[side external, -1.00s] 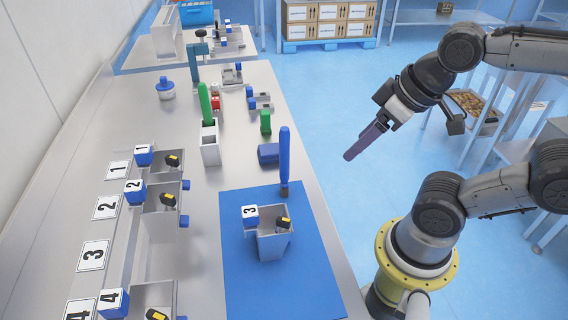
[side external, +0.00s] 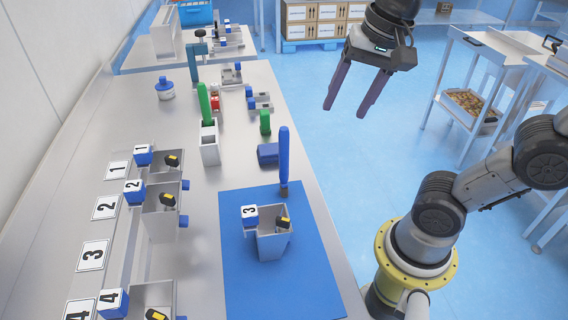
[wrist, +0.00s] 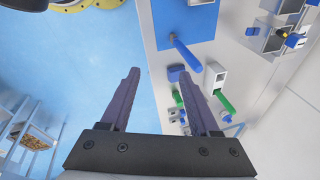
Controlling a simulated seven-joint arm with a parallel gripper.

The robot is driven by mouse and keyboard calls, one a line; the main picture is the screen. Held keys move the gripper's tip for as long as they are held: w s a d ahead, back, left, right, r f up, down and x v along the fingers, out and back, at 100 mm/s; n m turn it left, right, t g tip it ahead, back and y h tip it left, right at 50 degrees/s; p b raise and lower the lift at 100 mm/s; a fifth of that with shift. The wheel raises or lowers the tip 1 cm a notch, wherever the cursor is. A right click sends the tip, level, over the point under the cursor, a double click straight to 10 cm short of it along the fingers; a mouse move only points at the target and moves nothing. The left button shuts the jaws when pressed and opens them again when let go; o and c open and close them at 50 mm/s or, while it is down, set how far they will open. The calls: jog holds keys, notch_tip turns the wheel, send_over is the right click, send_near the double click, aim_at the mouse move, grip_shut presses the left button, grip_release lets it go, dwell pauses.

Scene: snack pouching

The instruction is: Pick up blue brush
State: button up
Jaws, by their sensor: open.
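The blue brush (side external: 284,158) stands upright near the far edge of the blue mat (side external: 235,285), with its handle up and a dark lower end. In the wrist view the blue brush (wrist: 188,56) shows beyond and to the right of the fingers. My gripper (side external: 344,106) is open and empty, with two purple fingers apart. It hangs over the floor to the right of the table, above and away from the brush. My gripper also shows in the wrist view (wrist: 164,80).
A container marked 3 (side external: 272,245) sits on the mat near the brush. A green brush (side external: 204,102) stands in a grey holder (side external: 210,145). A blue block (side external: 268,153) and a green block (side external: 265,121) lie close behind the blue brush. Numbered bins line the left side.

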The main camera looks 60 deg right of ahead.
aim_at(284, 147)
jog(key=w+m+g, duration=0.1)
jog(key=w, duration=0.2)
jog(key=w+a+m+g, duration=0.1)
jog(key=w+m, duration=0.1)
jog(key=w, duration=0.2)
jog(key=w+a+m+g, duration=0.1)
jog(key=w, duration=0.3)
jog(key=shift+w+a+r+m, duration=0.2)
jog(key=shift+w+m, duration=0.05)
jog(key=shift+m, duration=0.05)
notch_tip(284, 147, down, 14)
jog(key=shift+f, duration=0.1)
jog(key=shift+c, duration=0.3)
grip_shut()
